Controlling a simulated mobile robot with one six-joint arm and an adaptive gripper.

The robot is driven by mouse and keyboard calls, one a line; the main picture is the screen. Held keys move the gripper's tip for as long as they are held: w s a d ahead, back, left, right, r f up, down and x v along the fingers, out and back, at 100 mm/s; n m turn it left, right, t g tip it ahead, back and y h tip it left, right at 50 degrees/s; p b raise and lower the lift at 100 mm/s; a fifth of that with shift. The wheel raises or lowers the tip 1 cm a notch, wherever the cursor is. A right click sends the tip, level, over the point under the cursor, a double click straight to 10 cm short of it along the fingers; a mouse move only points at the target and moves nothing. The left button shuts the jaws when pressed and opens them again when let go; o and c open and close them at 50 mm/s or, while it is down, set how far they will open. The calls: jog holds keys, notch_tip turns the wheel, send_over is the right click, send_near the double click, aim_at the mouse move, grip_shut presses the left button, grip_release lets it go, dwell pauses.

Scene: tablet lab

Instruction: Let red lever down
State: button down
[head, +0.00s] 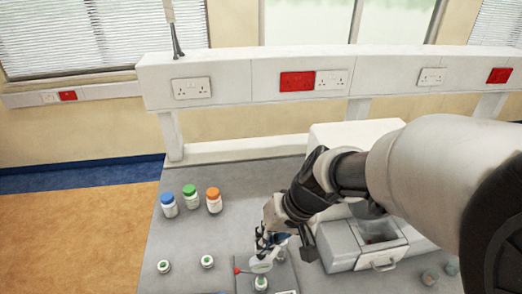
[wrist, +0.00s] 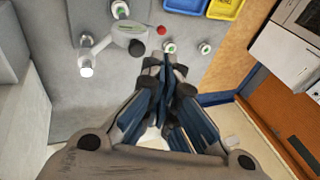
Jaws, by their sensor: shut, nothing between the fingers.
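The red lever knob (head: 237,271) shows in the head view at the left end of a thin rod on a small grey-green device (head: 260,266). In the wrist view the red knob (wrist: 161,30) is beside the device's rounded grey head (wrist: 128,28), beyond my fingertips. My gripper (head: 264,246) is above and behind the device in the head view. In the wrist view my gripper (wrist: 165,66) has its fingers together and empty, apart from the knob. A green-topped vial (head: 261,284) stands below the device head. My gripper hides part of the device in the head view.
Small green-topped vials (head: 207,261) stand left of the device. Blue, green and orange-capped bottles (head: 190,197) stand farther back. A white machine with an open tray (head: 345,243) is to the right. Yellow (wrist: 225,8) and blue bins show at the wrist view's top.

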jog(key=b+x, duration=0.4)
jog(key=x, duration=1)
jog(key=shift+s+a+p, duration=0.15)
jog(key=shift+p, duration=0.25)
